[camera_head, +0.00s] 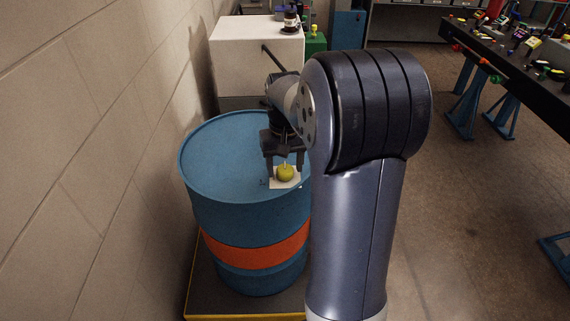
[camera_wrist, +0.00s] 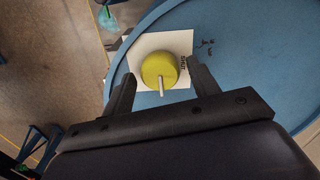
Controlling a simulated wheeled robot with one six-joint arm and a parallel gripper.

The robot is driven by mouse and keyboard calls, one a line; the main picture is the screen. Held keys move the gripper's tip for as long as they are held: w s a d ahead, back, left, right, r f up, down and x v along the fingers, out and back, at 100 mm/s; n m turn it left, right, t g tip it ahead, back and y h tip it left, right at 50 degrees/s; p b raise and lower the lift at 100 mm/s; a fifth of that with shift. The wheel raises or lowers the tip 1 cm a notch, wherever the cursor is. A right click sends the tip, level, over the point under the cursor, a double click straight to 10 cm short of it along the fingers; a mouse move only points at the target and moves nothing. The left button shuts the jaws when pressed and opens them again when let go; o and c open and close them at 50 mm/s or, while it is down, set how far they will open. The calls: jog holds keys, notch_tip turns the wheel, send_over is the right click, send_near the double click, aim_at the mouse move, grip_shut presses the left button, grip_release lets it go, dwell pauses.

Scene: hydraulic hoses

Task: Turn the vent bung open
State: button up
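The vent bung (camera_head: 285,173) is a round yellow-green knob on top of a blue drum (camera_head: 222,153) with an orange band. It sits on a white label square (camera_head: 279,184) near the drum's front right rim. In the wrist view the bung (camera_wrist: 159,69) shows a pale pin or pointer (camera_wrist: 161,86) at its lower edge. My gripper (camera_head: 285,170) is just above the drum top. In the wrist view my gripper (camera_wrist: 163,82) is open, one finger on each side of the bung with visible gaps. Whether the fingers reach down to the bung's height is unclear.
The drum stands on a yellow-edged platform (camera_head: 205,307) close to a block wall (camera_head: 80,130) on the left. A white cabinet (camera_head: 255,62) with a dark bottle (camera_head: 290,21) stands behind. A dark workbench (camera_head: 515,55) with several coloured parts is at the right. Open floor lies between.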

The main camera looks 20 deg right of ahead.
aim_at(285, 168)
jog(key=shift+o, duration=0.2)
notch_tip(285, 168, up, 11)
jog(key=shift+b, duration=0.35)
jog(key=shift+f, duration=0.15)
notch_tip(285, 168, down, 11)
jog(key=shift+r+p, duration=0.15)
jog(key=shift+p, duration=0.2)
dwell(0.3)
dwell(0.4)
